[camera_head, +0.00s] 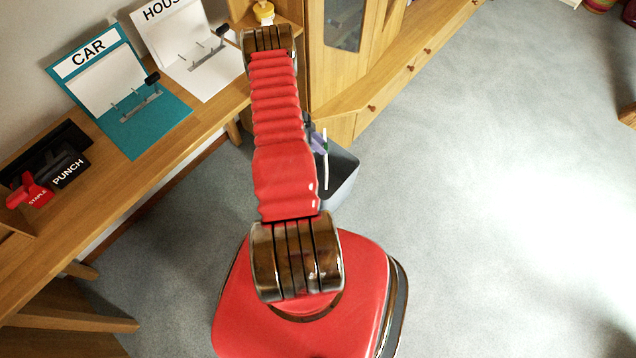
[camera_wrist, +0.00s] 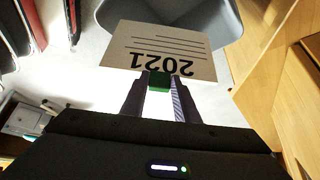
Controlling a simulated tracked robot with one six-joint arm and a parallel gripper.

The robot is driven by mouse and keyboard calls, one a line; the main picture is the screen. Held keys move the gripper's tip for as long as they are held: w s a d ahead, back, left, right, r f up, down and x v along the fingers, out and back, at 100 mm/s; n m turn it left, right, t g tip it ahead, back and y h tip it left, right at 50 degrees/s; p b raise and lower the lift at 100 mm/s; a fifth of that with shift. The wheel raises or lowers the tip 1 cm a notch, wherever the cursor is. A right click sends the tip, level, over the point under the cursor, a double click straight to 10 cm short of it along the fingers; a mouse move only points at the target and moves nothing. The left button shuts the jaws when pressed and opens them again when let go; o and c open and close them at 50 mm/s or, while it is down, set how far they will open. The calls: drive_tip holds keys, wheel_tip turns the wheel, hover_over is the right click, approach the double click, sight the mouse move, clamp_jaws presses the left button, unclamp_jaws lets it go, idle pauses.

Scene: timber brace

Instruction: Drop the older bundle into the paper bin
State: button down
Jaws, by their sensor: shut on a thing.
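My gripper (camera_wrist: 158,84) is shut on a paper bundle (camera_wrist: 155,45) in the wrist view. The bundle's face reads "2021" upside down, with several printed lines, and a green piece shows between the fingers. A grey bin (camera_wrist: 228,22) shows beyond the bundle, which covers part of its opening. In the head view the grey bin (camera_head: 345,180) stands on the floor by the cabinet, partly behind my red arm. The bundle's thin white edge (camera_head: 325,160) appears upright at the bin's opening; its exact height is unclear. No other bundle can be made out.
A wooden desk (camera_head: 190,135) at left holds a teal CAR binder (camera_head: 160,125), a white HOUSE binder (camera_head: 185,50), a black punch (camera_head: 65,165) and a red stapler (camera_head: 30,192). A wooden cabinet (camera_head: 390,80) stands behind the bin.

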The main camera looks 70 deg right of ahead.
drive_tip(key=shift+f, duration=0.3)
drive_tip(key=c, duration=1.3)
unclamp_jaws()
drive_tip(key=v, duration=1.3)
drive_tip(key=shift+w+r, duration=0.15)
drive_tip(key=shift+r, duration=0.15)
drive_tip(key=shift+a, duration=0.1)
